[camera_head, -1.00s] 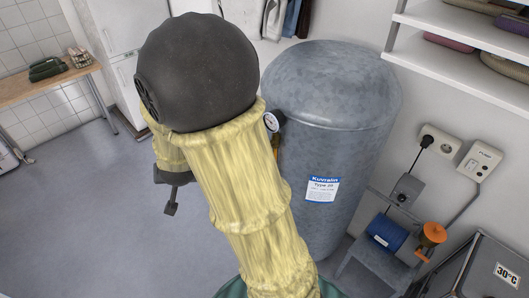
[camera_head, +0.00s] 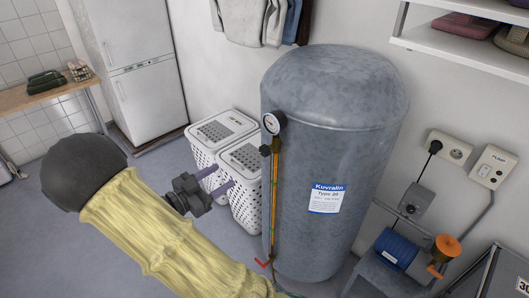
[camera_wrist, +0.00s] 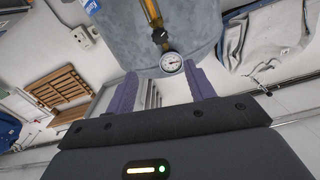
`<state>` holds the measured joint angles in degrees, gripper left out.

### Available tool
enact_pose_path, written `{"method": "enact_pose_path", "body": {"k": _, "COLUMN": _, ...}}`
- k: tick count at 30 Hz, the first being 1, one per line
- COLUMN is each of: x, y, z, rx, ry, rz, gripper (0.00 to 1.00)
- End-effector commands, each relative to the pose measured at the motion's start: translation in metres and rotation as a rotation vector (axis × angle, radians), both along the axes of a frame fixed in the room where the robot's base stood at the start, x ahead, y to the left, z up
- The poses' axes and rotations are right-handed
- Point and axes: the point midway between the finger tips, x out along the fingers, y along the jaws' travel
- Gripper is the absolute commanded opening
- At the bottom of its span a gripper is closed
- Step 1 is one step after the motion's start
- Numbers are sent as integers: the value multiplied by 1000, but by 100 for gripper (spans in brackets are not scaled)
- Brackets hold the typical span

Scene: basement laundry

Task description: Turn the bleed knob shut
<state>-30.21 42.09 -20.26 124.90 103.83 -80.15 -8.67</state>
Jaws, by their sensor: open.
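The grey pressure tank (camera_head: 325,125) stands right of my gripper. A round white-faced gauge (camera_head: 273,123) is on its upper left side. Just below the gauge, a small dark knob (camera_head: 265,150) sticks out at the top of an upright brass-coloured sight tube (camera_head: 275,200). I cannot tell for certain that this knob is the bleed knob. My gripper (camera_head: 221,177) is open and empty, left of the tube, its purple fingers pointing toward the tank.
A small red handle (camera_head: 262,264) is low on the tank. White laundry baskets (camera_head: 221,128) stand behind my gripper. A blue motor unit (camera_head: 398,249) with an orange part (camera_head: 447,246) stands at right, below a wall socket (camera_head: 450,147). Floor is clear at left.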

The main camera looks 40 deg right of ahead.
Motion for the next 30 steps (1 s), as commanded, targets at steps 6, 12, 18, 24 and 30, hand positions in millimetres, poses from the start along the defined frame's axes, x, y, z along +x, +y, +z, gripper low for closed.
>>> {"method": "enact_pose_path", "body": {"k": 6, "x": 0, "y": -3, "z": 0, "rx": 1, "ry": 0, "rz": 0, "gripper": 54}}
{"method": "enact_pose_path", "body": {"k": 12, "x": 1, "y": -24, "z": 1, "rx": 0, "ry": 2, "rz": -2, "gripper": 54}}
{"method": "enact_pose_path", "body": {"k": 18, "x": 4, "y": -58, "z": 1, "rx": 1, "ry": 2, "rz": -2, "gripper": 54}}
{"method": "enact_pose_path", "body": {"k": 24, "x": 7, "y": -93, "z": 1, "rx": 1, "ry": 2, "rz": -1, "gripper": 54}}
{"method": "enact_pose_path", "body": {"k": 30, "x": 10, "y": -128, "z": 1, "rx": 2, "ry": 1, "rz": -1, "gripper": 54}}
